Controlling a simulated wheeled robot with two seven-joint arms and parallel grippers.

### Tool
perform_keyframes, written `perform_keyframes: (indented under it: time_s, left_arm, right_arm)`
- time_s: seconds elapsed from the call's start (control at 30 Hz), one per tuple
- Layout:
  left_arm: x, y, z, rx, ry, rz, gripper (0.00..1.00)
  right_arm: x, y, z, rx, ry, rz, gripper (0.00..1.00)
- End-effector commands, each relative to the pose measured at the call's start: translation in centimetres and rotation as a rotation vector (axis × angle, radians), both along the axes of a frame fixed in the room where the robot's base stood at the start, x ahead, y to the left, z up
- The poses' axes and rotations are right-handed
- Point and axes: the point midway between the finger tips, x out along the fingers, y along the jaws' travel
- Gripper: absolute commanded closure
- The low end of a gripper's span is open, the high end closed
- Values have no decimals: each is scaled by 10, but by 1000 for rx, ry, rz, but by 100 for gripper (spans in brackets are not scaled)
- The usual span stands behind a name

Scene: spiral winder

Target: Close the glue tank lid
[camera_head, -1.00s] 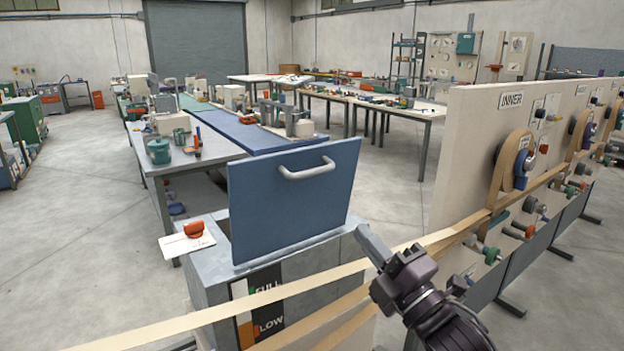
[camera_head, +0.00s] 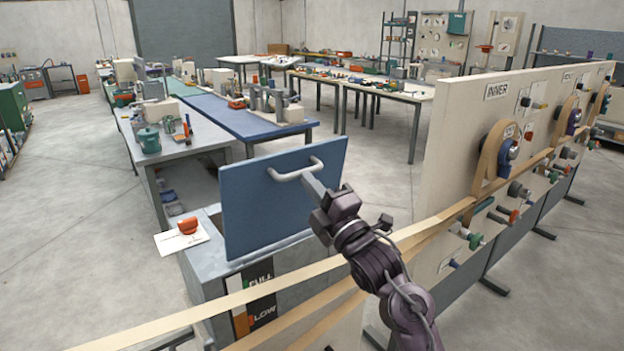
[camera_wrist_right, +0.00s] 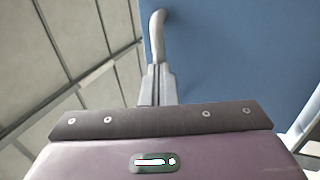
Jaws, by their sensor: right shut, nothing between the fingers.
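The glue tank lid (camera_head: 262,205) is a blue panel standing upright, open, on the grey glue tank (camera_head: 203,262). Its light handle (camera_head: 298,170) is on the side facing me, near the top edge. My right gripper (camera_head: 308,180) is shut and empty, its tip at or very close to the right end of the handle. In the right wrist view the blue lid (camera_wrist_right: 240,55) fills the right side, and the handle (camera_wrist_right: 157,35) is just beyond the fingertips (camera_wrist_right: 158,75). I cannot tell whether they touch. My left gripper is not in view.
Tan paper strips (camera_head: 290,284) run across the tank's front to the winder panel (camera_head: 455,160) on the right. A card with an orange object (camera_head: 187,226) sits at the tank's left corner. Work tables (camera_head: 190,150) stand behind.

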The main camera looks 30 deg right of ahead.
Motion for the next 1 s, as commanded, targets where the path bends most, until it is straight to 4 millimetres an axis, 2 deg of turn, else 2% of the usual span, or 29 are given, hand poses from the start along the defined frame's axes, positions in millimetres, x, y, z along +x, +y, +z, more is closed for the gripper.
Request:
perform_keyframes:
  time_s: [0.33, 0.57, 0.77, 1.0]
  left_arm:
    - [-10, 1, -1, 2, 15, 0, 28]
    - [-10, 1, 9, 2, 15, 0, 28]
    - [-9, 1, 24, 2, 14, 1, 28]
    - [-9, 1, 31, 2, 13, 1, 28]
  right_arm:
    - [1, 0, 0, 0, 1, 0, 100]
    - [10, 1, 9, -8, 47, -1, 100]
    - [35, 5, 22, -22, 137, 0, 100]
    - [81, 11, 32, -21, 133, -1, 100]
